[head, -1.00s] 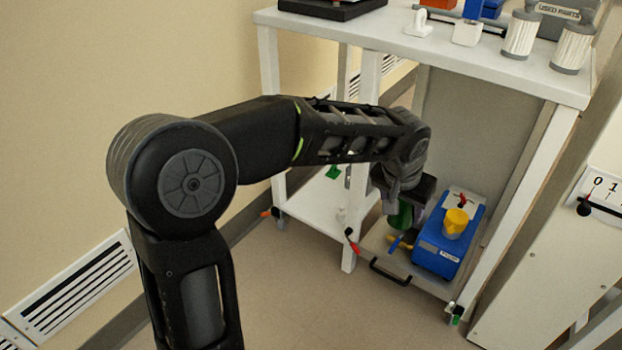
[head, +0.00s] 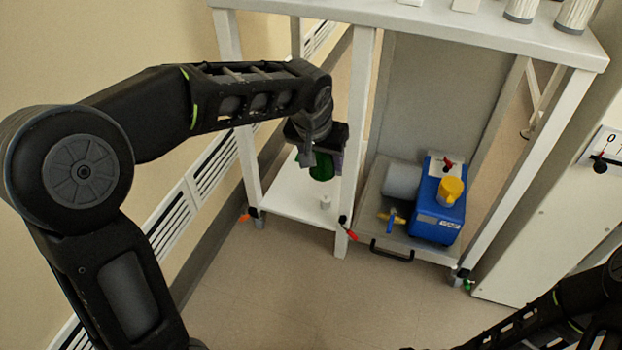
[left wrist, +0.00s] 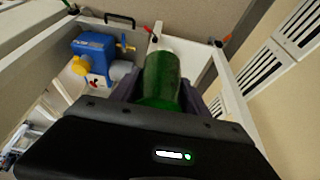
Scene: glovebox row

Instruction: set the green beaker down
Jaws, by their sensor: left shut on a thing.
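The green beaker (head: 321,167) is held in my left gripper (head: 318,152), which is shut on it. In the head view the gripper and beaker are over the left lower shelf (head: 290,193) of the white bench, and the gripper hides much of the beaker. In the left wrist view the green beaker (left wrist: 161,78) sits between the fingers of the left gripper (left wrist: 160,92). I cannot tell whether the beaker touches the shelf. Part of my right arm shows at the lower right of the head view, but its gripper is not seen.

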